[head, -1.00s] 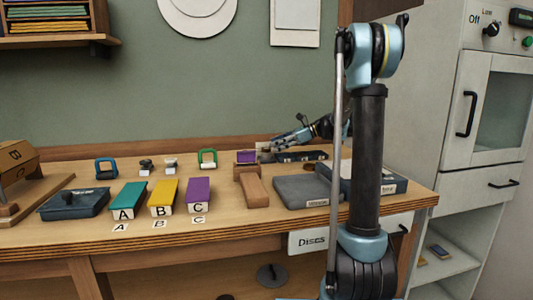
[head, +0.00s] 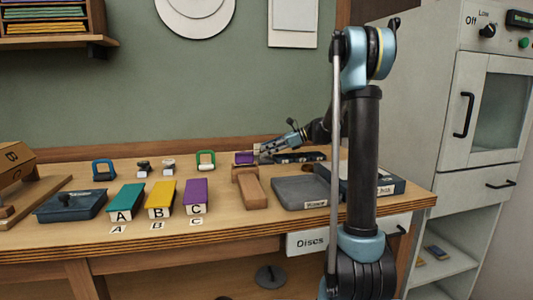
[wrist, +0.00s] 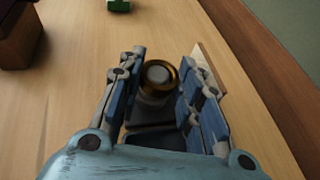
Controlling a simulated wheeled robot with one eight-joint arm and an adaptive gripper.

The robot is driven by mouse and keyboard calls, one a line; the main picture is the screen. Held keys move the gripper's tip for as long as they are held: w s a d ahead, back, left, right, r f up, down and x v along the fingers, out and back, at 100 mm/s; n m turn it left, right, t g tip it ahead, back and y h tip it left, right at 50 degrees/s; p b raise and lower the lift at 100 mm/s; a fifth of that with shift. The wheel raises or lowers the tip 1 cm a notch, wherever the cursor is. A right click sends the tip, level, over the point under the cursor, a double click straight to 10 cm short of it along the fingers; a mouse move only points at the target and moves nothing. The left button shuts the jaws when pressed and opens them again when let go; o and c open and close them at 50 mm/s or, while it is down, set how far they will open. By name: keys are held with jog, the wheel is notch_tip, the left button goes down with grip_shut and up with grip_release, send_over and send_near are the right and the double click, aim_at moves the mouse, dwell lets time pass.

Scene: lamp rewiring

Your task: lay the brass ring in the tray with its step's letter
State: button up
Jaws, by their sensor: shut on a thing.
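The brass ring (wrist: 160,75) shows in the wrist view as a gold band around a grey round centre, between my fingers. My gripper (wrist: 164,56) is shut on it. I cannot tell whether the ring is clear of what lies below. In the head view my gripper (head: 264,150) is at the back of the bench, right of a small purple piece; the ring is too small to make out there. Teal A (head: 125,199), yellow B (head: 160,195) and purple C (head: 196,192) lettered boxes stand at the front left, each with a letter card before it.
A wooden stand (head: 250,187) and a grey slab (head: 299,192) lie between the boxes and my arm. A dark lidded box (head: 72,205) is left of A. Small parts and a green-framed piece (head: 205,160) stand behind. A labelled box (head: 390,186) is at right.

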notch_tip(320, 180, up, 10)
dwell(0.6)
jog(key=shift+s+d, duration=0.1)
